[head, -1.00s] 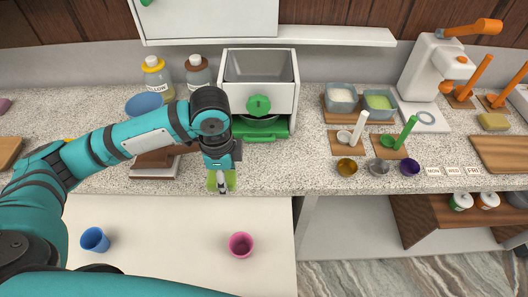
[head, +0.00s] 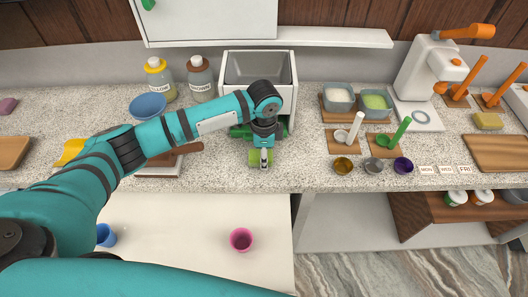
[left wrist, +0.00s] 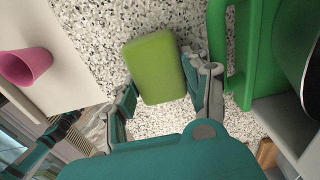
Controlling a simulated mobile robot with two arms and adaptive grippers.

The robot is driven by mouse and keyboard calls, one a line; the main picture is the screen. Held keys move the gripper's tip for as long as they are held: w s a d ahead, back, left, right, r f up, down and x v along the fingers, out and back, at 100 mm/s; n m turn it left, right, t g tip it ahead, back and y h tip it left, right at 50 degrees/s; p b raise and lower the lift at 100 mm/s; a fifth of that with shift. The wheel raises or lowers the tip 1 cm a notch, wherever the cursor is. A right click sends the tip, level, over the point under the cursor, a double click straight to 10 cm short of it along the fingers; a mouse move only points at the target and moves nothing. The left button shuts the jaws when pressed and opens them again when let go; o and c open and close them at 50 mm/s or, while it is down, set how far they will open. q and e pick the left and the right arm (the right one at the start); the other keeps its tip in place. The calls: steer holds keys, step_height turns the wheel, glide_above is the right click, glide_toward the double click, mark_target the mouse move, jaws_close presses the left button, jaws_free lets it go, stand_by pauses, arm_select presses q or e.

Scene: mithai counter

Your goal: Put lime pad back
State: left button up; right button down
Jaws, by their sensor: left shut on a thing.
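The lime pad (left wrist: 154,66) is a flat, rounded lime-green block between my left gripper's two fingers (left wrist: 165,92) in the left wrist view. My left gripper is shut on it, over the speckled counter. In the head view the pad (head: 254,159) is partly covered by my left gripper (head: 264,163), near the counter's front edge and in front of the white machine (head: 286,62) with a green tray. I cannot tell whether the pad touches the counter.
A green handle (left wrist: 222,50) is close to the right finger in the left wrist view. A pink cup (head: 241,239) stands on the lower white surface.

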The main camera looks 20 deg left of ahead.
steer(key=shift+s+a, duration=0.1)
steer(key=shift+a, duration=0.25)
arm_select(q)
steer(key=o, duration=0.9)
steer(key=shift+f, duration=0.15)
steer(key=shift+o, duration=0.2)
arm_select(e)
steer(key=shift+w+d, duration=0.15)
steer(key=shift+w, duration=0.05)
steer(key=shift+d, duration=0.1)
arm_select(q)
steer(key=shift+r, duration=0.25)
step_height(320, 180, up, 12)
steer(key=b, duration=0.2)
steer(key=shift+b, duration=0.3)
arm_select(e)
step_height(320, 180, down, 3)
steer(key=shift+d+r, duration=0.15)
steer(key=shift+r, duration=0.05)
arm_select(q)
steer(key=shift+f, duration=0.1)
